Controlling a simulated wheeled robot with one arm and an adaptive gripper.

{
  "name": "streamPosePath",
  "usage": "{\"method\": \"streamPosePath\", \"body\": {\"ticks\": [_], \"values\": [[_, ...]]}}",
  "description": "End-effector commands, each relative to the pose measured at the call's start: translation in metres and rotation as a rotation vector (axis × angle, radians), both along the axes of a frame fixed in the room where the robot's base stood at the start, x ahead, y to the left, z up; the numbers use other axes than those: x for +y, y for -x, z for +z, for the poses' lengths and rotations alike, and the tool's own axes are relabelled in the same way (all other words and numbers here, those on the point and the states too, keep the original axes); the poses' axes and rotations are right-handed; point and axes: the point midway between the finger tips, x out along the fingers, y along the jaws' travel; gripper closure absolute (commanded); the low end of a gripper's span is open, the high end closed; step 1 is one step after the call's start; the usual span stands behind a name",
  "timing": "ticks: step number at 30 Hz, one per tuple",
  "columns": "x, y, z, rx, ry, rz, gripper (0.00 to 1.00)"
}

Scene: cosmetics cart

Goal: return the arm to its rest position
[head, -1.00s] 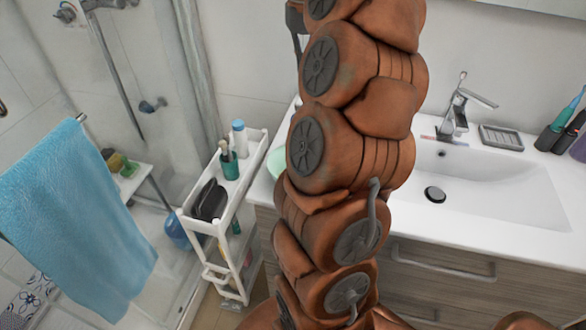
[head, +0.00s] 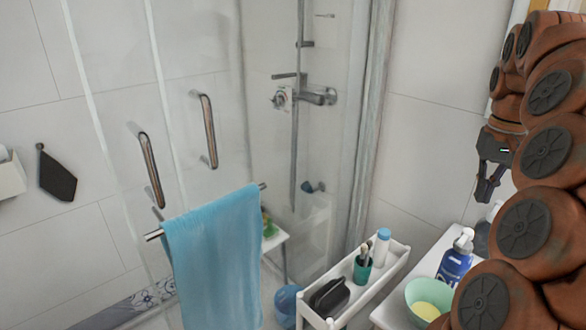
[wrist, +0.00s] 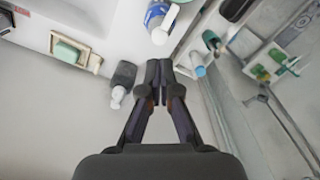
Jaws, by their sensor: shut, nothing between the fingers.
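My gripper (head: 486,190) hangs from my brown arm at the right of the head view, pointing down. It is above the counter by the wall and touches nothing there. In the wrist view my gripper (wrist: 160,66) shows its two dark fingers together, with nothing between them. The arm is folded up along the right edge of the head view, and part of it lies outside the picture.
A white cart (head: 393,262) holds a green cup (head: 362,270), a blue-white bottle (head: 381,246) and a black case (head: 329,297). A blue pump bottle (head: 455,262) and a green bowl (head: 428,297) stand on the counter. A blue towel (head: 215,260) hangs on a shower bar.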

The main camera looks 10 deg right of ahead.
Motion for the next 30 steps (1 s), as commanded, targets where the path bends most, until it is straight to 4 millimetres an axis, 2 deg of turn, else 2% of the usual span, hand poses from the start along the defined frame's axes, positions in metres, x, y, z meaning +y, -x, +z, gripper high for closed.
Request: {"method": "streamPosePath", "body": {"ticks": [5,8,16,23,30], "values": [[0.015,-0.004,-0.002,0.003,0.001,0.037,1.00],[0.036,-0.008,-0.003,0.000,0.004,0.090,1.00],[0.110,-0.010,-0.018,0.012,0.004,0.254,1.00],[0.169,0.004,-0.038,0.029,0.001,0.367,1.00],[0.222,0.032,-0.064,0.053,-0.006,0.462,1.00]]}}
